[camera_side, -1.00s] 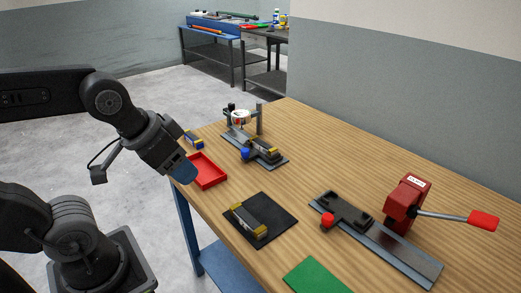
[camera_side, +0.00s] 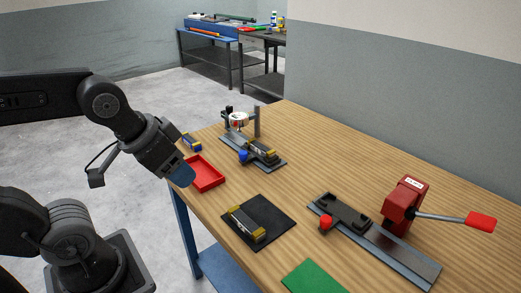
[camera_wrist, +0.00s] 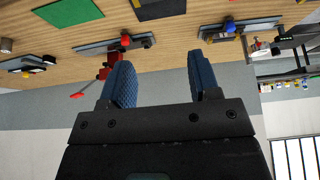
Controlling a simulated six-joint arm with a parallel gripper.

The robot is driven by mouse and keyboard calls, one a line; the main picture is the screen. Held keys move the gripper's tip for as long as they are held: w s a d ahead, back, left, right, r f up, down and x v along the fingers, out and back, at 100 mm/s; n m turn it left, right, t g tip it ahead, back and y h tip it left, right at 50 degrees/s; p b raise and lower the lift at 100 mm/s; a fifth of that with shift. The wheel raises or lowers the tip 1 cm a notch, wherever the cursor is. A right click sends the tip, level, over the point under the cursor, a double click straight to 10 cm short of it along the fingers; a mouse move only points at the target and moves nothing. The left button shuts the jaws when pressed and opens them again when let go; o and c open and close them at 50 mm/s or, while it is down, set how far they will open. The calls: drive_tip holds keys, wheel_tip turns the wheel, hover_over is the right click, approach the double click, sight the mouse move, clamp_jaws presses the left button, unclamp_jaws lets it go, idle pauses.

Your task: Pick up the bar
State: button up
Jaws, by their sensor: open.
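A grey bar with yellow ends (camera_side: 246,224) lies on a black mat (camera_side: 277,216) near the front of the wooden table. A similar yellow-ended bar (camera_side: 262,149) sits in the fixture with the blue knob, and another small yellow-ended piece (camera_side: 191,142) lies by the table's left edge. The frames do not show which one is meant. My gripper (camera_side: 180,175) hangs at the table's left edge beside the red tray, apart from all the bars. In the wrist view its blue fingers (camera_wrist: 161,80) are spread with nothing between them.
A red tray (camera_side: 222,182) stands beside my gripper. A gauge fixture with a blue knob (camera_side: 243,156) is behind it. A rail with a red knob (camera_side: 326,222) and a red lever press (camera_side: 405,203) stand at the right. A green mat (camera_side: 314,277) lies at the front. Bare wood lies between them.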

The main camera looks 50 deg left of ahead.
drive_tip(key=shift+o, duration=0.5)
